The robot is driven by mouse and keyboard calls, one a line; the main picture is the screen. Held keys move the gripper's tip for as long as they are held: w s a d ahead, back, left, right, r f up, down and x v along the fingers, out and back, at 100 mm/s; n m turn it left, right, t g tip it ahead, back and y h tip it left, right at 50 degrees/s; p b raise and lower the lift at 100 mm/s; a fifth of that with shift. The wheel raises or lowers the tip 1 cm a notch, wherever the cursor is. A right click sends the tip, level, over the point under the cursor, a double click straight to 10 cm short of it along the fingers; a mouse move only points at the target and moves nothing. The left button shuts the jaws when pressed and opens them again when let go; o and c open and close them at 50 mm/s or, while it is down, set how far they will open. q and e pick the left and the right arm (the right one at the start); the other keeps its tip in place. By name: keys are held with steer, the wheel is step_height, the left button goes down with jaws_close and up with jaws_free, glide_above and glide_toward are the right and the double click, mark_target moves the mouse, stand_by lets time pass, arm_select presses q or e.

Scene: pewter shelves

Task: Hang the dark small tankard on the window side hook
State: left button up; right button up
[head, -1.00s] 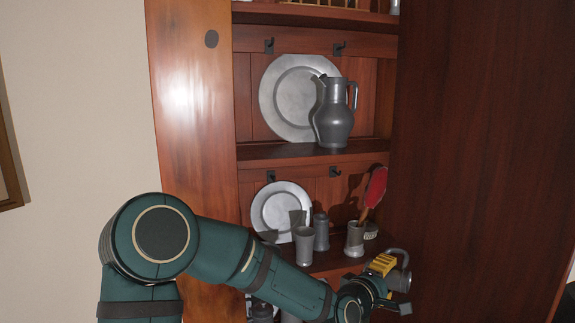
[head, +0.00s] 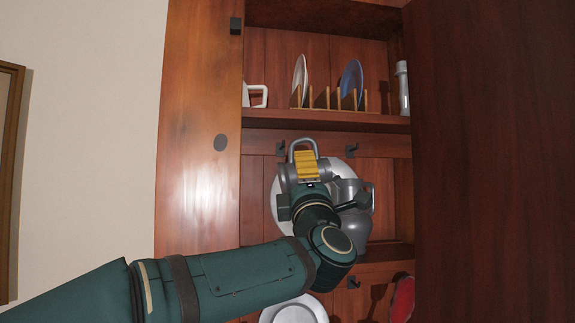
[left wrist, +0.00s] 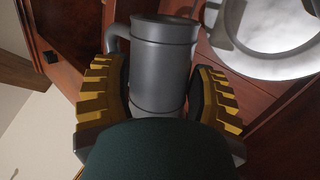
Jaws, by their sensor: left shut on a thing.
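My left gripper (head: 306,168) is shut on a grey metal tankard (left wrist: 162,62), with a yellow-ridged finger on each side of its body. In the head view the tankard's loop handle (head: 301,143) stands above the gripper; most of its body is hidden. The tankard is in front of the large plate, near the left upper hook (head: 281,149). I cannot tell the depth gap; handle and hook look apart. A second hook (head: 351,150) is to the right on the same rail. My right gripper is not in view.
Behind my gripper are a large pewter plate (head: 343,166) and a grey jug (head: 354,227). A rack (head: 335,98) with plates and a white mug (head: 255,95) stand on the shelf above. A lower hook (head: 353,283) shows below.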

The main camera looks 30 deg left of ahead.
mark_target(294, 168)
arm_select(q)
steer(key=shift+n+y, duration=0.3)
steer(key=shift+y, duration=0.3)
steer(key=s+r, duration=0.1)
steer(key=s+a+r, duration=0.1)
steer(key=r, duration=0.1)
steer(key=shift+s+a+r, duration=0.1)
steer(key=shift+s+a, duration=0.05)
steer(key=shift+b, duration=0.5)
steer(key=shift+w+a, duration=0.15)
steer(key=shift+w, duration=0.2)
steer(key=shift+w+a+r+p, duration=0.1)
steer(key=shift+w+a+p, duration=0.7)
steer(key=shift+w+a, duration=1.3)
steer(key=shift+w+a+r+p, duration=0.1)
steer(key=shift+w+a+p, duration=0.65)
steer(key=shift+w+a, duration=1.25)
steer(key=shift+w+d+f+b, duration=0.15)
steer(key=shift+f+b, duration=0.25)
steer(key=shift+b, duration=0.05)
steer(key=shift+w+d+f+b, duration=0.1)
steer(key=shift+f+b, duration=0.3)
steer(key=shift+b, duration=0.05)
